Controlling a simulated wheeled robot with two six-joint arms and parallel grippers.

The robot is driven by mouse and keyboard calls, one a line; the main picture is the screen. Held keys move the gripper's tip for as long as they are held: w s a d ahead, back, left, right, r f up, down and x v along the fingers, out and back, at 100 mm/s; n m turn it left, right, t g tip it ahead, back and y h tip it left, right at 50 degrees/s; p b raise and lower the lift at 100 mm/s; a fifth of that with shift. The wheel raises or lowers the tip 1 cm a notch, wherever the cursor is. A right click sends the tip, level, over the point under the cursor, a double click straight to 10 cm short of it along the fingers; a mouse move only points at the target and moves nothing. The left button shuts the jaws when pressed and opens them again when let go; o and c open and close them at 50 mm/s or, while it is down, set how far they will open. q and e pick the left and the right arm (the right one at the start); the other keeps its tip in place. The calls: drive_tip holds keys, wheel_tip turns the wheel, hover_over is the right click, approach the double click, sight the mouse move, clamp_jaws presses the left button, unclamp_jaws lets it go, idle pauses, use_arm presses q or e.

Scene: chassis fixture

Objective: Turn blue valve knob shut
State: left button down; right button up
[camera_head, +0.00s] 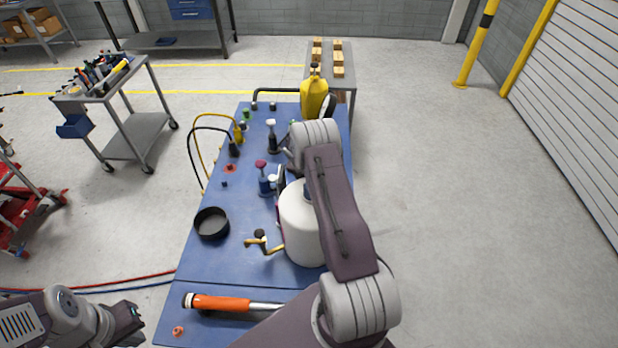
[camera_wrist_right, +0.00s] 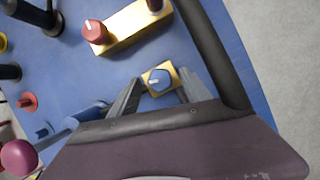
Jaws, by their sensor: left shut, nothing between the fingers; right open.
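The blue valve knob (camera_wrist_right: 159,78) sits on a small square brass block on the blue table in the right wrist view. It has a pale mark on its top. My right gripper (camera_wrist_right: 161,82) is open, with one finger on each side of the knob in the picture. I cannot tell whether the fingers touch it or are above it. In the head view my right arm covers the knob. My left gripper (camera_head: 136,318) is shut and empty beside the table's front left corner.
A longer brass block (camera_wrist_right: 128,30) with a red knob (camera_wrist_right: 94,30) lies near the blue knob.

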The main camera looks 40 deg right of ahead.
drive_tip(key=shift+w+d+f, duration=0.1)
drive_tip(key=shift+d+f, duration=0.1)
drive_tip(key=shift+f, duration=0.35)
drive_tip(key=shift+a, duration=0.25)
clamp_jaws()
